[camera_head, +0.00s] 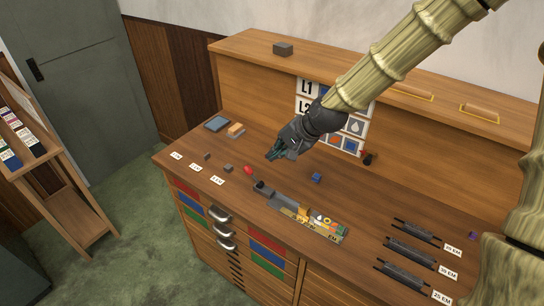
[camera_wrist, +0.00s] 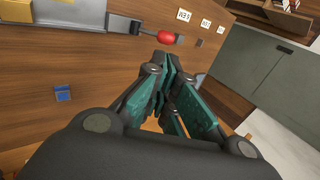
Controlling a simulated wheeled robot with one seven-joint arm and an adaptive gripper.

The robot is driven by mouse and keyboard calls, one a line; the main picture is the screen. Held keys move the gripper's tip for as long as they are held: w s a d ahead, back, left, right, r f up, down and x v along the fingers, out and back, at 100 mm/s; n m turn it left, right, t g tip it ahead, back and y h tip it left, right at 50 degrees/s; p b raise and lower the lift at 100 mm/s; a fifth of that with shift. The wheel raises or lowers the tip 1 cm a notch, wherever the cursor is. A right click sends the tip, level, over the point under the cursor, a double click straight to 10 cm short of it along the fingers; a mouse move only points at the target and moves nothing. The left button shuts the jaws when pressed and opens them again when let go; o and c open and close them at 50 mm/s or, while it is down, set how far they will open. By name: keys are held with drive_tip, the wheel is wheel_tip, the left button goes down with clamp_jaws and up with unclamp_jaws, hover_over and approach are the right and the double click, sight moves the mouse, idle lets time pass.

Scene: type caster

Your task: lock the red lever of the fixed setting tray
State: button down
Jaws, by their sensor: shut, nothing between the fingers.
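The red lever knob (camera_head: 248,170) sits at the left end of the setting tray (camera_head: 287,201) on the wooden bench. In the wrist view the red knob (camera_wrist: 166,37) is at top centre, on a dark arm at the end of the grey tray (camera_wrist: 92,16). My gripper (camera_head: 272,156) is shut and empty, held above the bench, up and right of the knob in the head view. In the wrist view its teal fingers (camera_wrist: 165,66) are together, with the tips appearing just below the knob. I cannot tell whether they touch it.
A small blue block (camera_head: 316,177) lies on the bench right of my gripper. Small grey blocks (camera_head: 228,168) and white labels lie left of the knob. Several dark trays (camera_head: 411,251) lie at the right. A raised back panel (camera_head: 255,82) stands behind.

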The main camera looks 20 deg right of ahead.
drive_tip(key=shift+v, duration=1)
drive_tip(key=shift+r, duration=0.1)
